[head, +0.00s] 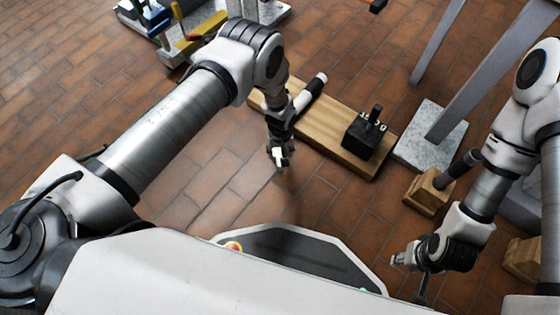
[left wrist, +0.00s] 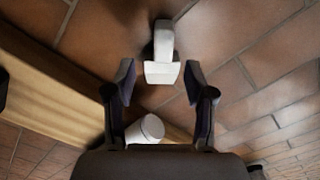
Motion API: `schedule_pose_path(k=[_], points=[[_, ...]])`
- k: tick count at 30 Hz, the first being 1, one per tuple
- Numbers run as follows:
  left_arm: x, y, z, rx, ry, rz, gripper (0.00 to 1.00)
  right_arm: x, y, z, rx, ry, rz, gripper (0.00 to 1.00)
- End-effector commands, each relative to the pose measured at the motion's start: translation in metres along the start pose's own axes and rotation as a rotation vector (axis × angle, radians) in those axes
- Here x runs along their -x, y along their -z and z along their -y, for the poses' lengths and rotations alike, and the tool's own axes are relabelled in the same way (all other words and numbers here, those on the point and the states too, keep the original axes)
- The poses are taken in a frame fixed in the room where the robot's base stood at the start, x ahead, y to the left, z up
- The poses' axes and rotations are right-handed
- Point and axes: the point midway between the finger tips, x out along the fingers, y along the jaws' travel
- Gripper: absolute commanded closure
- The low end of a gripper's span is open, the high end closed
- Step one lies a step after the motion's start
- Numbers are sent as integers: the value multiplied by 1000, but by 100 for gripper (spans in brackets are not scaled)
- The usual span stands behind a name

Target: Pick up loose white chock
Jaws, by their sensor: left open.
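A white chock (left wrist: 162,50) shows in the left wrist view on the brick floor, with a narrower upright part and a wider block end. My left gripper (left wrist: 160,84) is open, its two dark fingers apart on either side of the chock's near end. I cannot tell if they touch it. In the head view, my left gripper (head: 279,161) points down beside the wooden board, with a white piece between its fingertips. My right gripper (head: 405,259) is low at the right in the head view; its jaw state is unclear.
The wooden board (head: 335,147) bears a black block (head: 364,137) with pegs. A white-ended cylinder (left wrist: 146,128) lies close to my left gripper. A stone base (head: 425,143) with grey posts and a wooden block (head: 424,197) stand right. Floor left of the gripper is clear.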

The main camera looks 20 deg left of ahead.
Motion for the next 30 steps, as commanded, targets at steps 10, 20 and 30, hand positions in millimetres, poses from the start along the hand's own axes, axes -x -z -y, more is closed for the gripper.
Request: schedule_pose_path(k=[10, 20, 30], points=[[-58, -2, 3, 0, 0, -1, 46, -42, 2, -1, -8, -1, -4, 60], [-59, -2, 4, -1, 0, 0, 74, -40, 2, -1, -9, -1, -5, 60], [-59, -2, 4, -1, 0, 0, 100, -40, 2, -1, -8, -1, -5, 60]])
